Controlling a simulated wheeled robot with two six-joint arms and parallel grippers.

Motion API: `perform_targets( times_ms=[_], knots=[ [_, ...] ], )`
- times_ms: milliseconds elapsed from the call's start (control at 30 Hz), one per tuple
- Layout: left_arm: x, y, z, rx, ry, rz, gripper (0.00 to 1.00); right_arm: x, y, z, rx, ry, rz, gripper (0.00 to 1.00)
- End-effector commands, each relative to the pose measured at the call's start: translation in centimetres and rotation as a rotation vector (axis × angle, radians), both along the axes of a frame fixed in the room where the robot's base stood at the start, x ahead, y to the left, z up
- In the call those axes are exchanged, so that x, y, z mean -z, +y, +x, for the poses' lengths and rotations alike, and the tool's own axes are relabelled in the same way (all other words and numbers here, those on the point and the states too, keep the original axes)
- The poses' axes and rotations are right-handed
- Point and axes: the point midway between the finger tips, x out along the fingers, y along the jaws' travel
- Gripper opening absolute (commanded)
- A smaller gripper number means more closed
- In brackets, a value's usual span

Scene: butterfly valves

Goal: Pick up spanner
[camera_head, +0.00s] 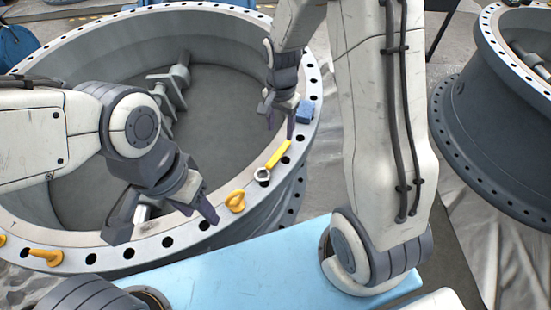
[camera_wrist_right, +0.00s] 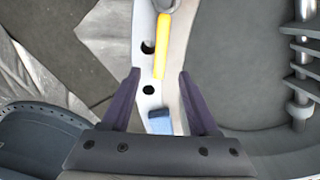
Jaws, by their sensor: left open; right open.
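The spanner (camera_head: 278,154) has a yellow handle and a grey ring end. It lies on the flange rim of the large valve (camera_head: 308,150), ring end toward the front. It also shows at the top of the right wrist view (camera_wrist_right: 161,45), its ring end partly cut off. My right gripper (camera_head: 281,118) is open above the rim, just beyond the handle end; in the wrist view (camera_wrist_right: 158,78) the handle points between its fingers. Nothing is between the fingers that I can see held. My left gripper (camera_head: 165,222) is open and empty over the front rim.
A blue block (camera_head: 305,112) sits on the rim beside my right gripper. Yellow eye bolts stand on the rim, one near the front (camera_head: 235,201) and one at the front left (camera_head: 45,257). A second large valve (camera_head: 500,120) is at the right.

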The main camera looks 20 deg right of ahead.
Motion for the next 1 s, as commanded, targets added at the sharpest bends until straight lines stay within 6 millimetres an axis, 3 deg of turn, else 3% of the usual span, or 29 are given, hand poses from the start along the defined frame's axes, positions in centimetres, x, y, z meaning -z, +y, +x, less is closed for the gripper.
perform_targets(
  times_ms=[200,467,700,1000],
  knots=[
    [0.5,0.0,0.0,0.0,-0.001,-0.001,0.5,3.6,-0.1,0.0,0.008,0.005,0.0,0.6],
    [0.6,0.0,0.0,0.0,-0.001,-0.001,0.5,5.8,-0.1,0.0,0.006,0.004,0.001,0.6],
    [0.9,0.0,0.0,0.0,0.0,0.0,0.5,9.3,0.0,0.1,0.006,0.005,0.0,0.6],
    [0.9,0.0,0.0,0.0,0.0,0.0,0.5,9.9,0.0,0.2,0.005,0.001,0.0,0.6]
  ],
)
